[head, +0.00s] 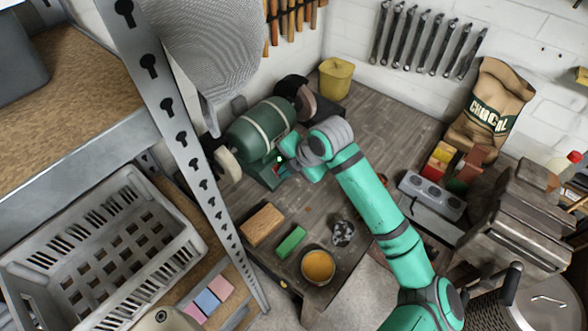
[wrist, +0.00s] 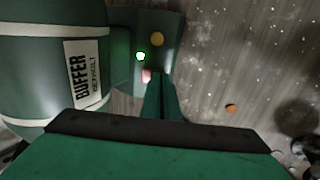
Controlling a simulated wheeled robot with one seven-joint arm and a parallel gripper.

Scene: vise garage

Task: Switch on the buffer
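The buffer (head: 258,128) is a green bench motor with a pale wheel at its left end and a dark wheel at its right end, on the workbench. In the wrist view its body (wrist: 60,62) carries a "BUFFER" label (wrist: 83,77). Its switch base (wrist: 172,22) shows a glowing green light (wrist: 140,56), a yellow round button (wrist: 157,40) and a pinkish-red spot (wrist: 147,75). My gripper (wrist: 160,80) has its narrow fingers together, with tips close to these controls. Whether they touch is unclear. In the head view my gripper (head: 284,160) is at the buffer's front.
A yellow bin (head: 336,78) stands behind the buffer. A wooden block (head: 262,224), green block (head: 291,242) and orange-filled bowl (head: 318,266) lie in front.

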